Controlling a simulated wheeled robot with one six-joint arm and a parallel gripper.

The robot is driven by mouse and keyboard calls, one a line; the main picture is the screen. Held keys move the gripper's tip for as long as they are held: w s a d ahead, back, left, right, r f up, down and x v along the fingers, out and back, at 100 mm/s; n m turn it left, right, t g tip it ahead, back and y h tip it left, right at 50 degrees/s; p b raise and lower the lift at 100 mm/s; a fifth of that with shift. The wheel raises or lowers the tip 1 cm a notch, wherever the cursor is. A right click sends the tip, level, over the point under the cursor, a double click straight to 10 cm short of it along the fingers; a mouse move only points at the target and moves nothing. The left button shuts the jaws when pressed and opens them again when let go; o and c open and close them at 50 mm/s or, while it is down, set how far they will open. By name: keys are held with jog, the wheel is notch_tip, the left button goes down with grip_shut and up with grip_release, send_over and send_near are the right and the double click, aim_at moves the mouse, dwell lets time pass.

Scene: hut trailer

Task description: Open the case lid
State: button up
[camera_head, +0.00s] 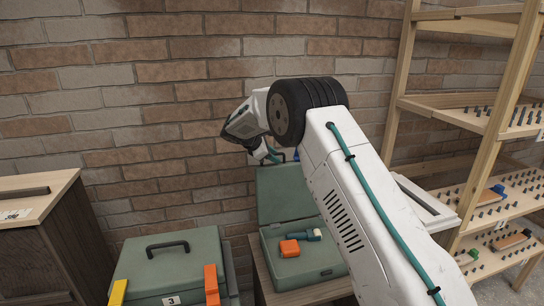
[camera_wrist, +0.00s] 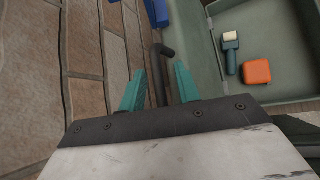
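An open green case (camera_head: 318,279) stands in the middle of the head view, its lid (camera_head: 285,196) raised and leaning back toward the brick wall. Inside lie an orange box (camera_head: 289,248) and a tool with a dark teal handle (camera_head: 306,235). Both also show in the wrist view, the orange box (camera_wrist: 257,72) beside the tool (camera_wrist: 231,55). My gripper (camera_head: 272,157) is at the lid's top edge. In the wrist view, its teal fingers (camera_wrist: 159,88) are apart on either side of the lid's dark handle (camera_wrist: 158,72), with visible gaps.
A second green case (camera_head: 168,267), labelled 3, is shut at the front left, with yellow and orange pieces at its front. A wooden cabinet (camera_head: 38,200) stands further left. Wooden shelves with pegs (camera_head: 485,190) stand on the right. The brick wall (camera_head: 180,130) is close behind the raised lid.

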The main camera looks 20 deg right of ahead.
jog(key=shift+r, duration=0.1)
jog(key=v, duration=0.7)
jog(key=shift+a+r, duration=0.15)
jog(key=shift+a, duration=0.15)
jog(key=shift+s, duration=0.1)
jog(key=s+d+r+m+g+y, duration=0.1)
jog(key=s+r+m+y, duration=0.3)
jog(key=s, duration=0.6)
jog(key=s+d+r+m+h, duration=0.1)
jog(key=s+r, duration=0.5)
jog(key=s, duration=0.4)
jog(key=s+d+r+m+g+y, duration=0.1)
jog(key=s+r+m+y, duration=0.2)
jog(key=s, duration=0.7)
jog(key=s+a+f+m+y, duration=0.1)
jog(key=s+f+m, duration=0.2)
jog(key=s, duration=1.1)
jog(key=s+a+f+m+y, duration=0.2)
jog(key=s+f+m, duration=0.1)
jog(key=s, duration=1.2)
jog(key=shift+a+m+t, duration=0.3)
jog(key=shift+m, duration=0.3)
